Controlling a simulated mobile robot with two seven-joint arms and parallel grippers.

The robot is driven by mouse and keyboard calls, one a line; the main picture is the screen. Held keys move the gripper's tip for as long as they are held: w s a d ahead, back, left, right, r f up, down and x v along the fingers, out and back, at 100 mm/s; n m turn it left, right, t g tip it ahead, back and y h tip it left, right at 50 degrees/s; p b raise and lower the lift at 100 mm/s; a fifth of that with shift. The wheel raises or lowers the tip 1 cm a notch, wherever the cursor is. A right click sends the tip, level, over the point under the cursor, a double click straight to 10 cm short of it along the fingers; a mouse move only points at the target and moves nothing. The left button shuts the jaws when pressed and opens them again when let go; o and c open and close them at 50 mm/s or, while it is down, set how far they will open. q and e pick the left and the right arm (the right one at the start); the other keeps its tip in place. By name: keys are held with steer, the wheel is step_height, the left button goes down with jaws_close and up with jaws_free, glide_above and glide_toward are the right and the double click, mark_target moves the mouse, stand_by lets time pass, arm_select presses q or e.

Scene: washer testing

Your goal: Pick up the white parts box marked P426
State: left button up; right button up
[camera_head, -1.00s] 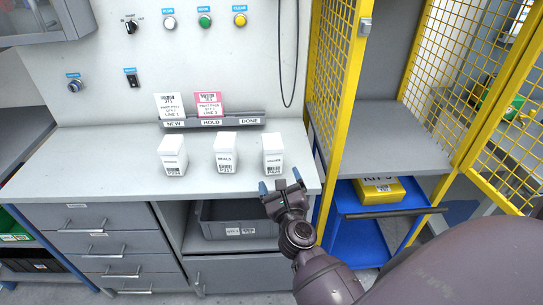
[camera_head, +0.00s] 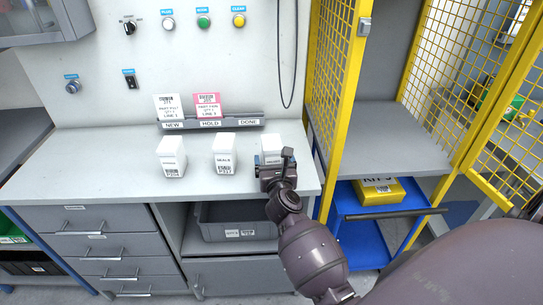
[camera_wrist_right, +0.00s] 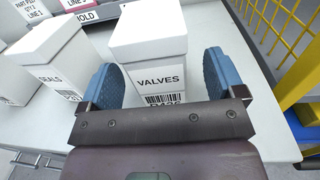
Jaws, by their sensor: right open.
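The white parts box (camera_head: 271,144) stands upright at the right end of the row on the worktop. Its front is mostly hidden behind my right gripper in the head view. In the right wrist view the box (camera_wrist_right: 150,48) reads VALVES above a barcode, and the part number below, ending in 426, is partly covered by the gripper. My right gripper (camera_head: 275,162) is open at the box's front. In the wrist view its blue fingers (camera_wrist_right: 160,78) lie to the left and right of the box's lower part; I cannot tell whether they touch it. My left gripper is not in view.
A white SEALS box (camera_head: 224,153) stands just left, with another white box (camera_head: 171,157) farther left. Behind them is a card rack (camera_head: 211,123) labelled NEW, HOLD and DONE. A yellow mesh cage (camera_head: 333,90) rises at the right. A grey bin (camera_head: 236,221) sits below the worktop.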

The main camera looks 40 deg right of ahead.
steer(key=shift+x, duration=1.9)
steer(key=c, duration=1.1)
